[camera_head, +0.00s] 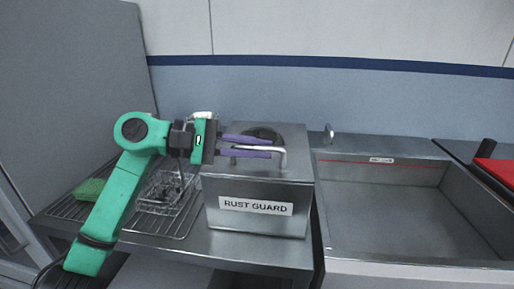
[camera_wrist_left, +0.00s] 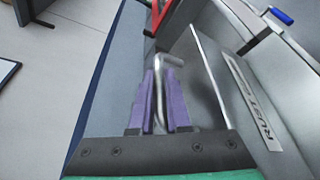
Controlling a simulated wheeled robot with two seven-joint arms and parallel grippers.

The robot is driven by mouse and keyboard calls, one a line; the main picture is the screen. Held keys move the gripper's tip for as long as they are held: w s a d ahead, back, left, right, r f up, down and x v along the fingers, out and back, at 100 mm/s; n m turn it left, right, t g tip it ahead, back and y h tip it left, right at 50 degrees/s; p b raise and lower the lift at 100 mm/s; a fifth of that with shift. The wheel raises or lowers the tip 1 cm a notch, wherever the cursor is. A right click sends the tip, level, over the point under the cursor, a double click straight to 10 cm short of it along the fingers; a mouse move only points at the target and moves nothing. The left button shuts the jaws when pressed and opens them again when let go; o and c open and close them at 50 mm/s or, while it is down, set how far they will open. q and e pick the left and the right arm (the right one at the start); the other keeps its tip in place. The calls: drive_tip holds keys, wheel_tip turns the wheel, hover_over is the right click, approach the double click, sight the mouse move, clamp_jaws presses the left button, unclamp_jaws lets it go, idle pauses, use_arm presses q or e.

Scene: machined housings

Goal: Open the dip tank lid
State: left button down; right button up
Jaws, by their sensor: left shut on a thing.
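The dip tank (camera_head: 258,221) is a steel box labelled RUST GUARD on the metal bench. Its lid (camera_head: 292,135) lies flat on top and looks closed. A bent metal bar handle (camera_head: 282,155) stands on the lid. My left gripper (camera_head: 271,147) reaches in from the left over the lid, its purple fingers shut on the handle. In the left wrist view the handle (camera_wrist_left: 162,84) passes between the purple fingers. A dark round shape (camera_head: 262,133) on the lid is partly hidden by the fingers. My right gripper is not in view.
A wire basket (camera_head: 166,193) with dark parts stands on a drain rack left of the tank, near a green sponge (camera_head: 91,189). A wide steel sink (camera_head: 385,215) lies to the right. A red object (camera_head: 497,172) is at the far right.

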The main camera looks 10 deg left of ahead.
use_arm(q)
drive_tip(key=shift+r, duration=0.1)
idle(0.7)
drive_tip(key=shift+r+p, duration=0.55)
drive_tip(key=shift+p, duration=0.1)
drive_tip(key=w+r+n+g+p, duration=0.1)
drive_tip(key=w+r+n+p, duration=0.1)
drive_tip(key=r+p, duration=0.4)
drive_tip(key=w+r+n+g+y+p, duration=0.1)
drive_tip(key=w+r+p, duration=0.4)
drive_tip(key=p, duration=0.6)
drive_tip(key=shift+r+n+g+p, duration=0.45)
drive_tip(key=shift+r+n, duration=0.3)
drive_tip(key=shift+n, duration=0.35)
drive_tip(key=c, duration=0.9)
unclamp_jaws()
drive_tip(key=shift+a, duration=0.1)
